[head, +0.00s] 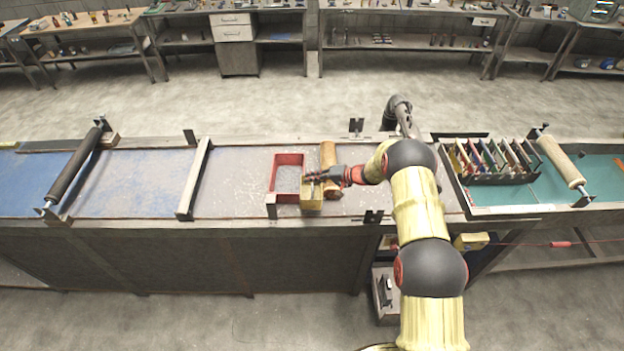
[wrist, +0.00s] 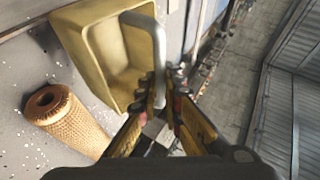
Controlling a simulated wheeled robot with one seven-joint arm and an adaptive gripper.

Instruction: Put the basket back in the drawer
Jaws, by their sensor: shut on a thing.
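The basket (head: 312,200) is a small yellow open box at the middle of the bench, just left of my arm's end. In the wrist view the basket (wrist: 97,38) shows its hollow inside and a grey bar handle (wrist: 157,45). My gripper (head: 316,176) reaches in from the right; in the wrist view its fingers (wrist: 165,88) are closed around the lower end of the handle. I cannot tell whether the basket touches the bench. Below the bench front, a grey open drawer (head: 378,309) sticks out left of my arm, with a dark item inside.
A tan mesh tube (head: 328,156) lies beside the basket and shows in the wrist view (wrist: 70,120). A red rectangular frame (head: 289,159) lies just left. A rack of coloured items (head: 495,180) stands at right.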

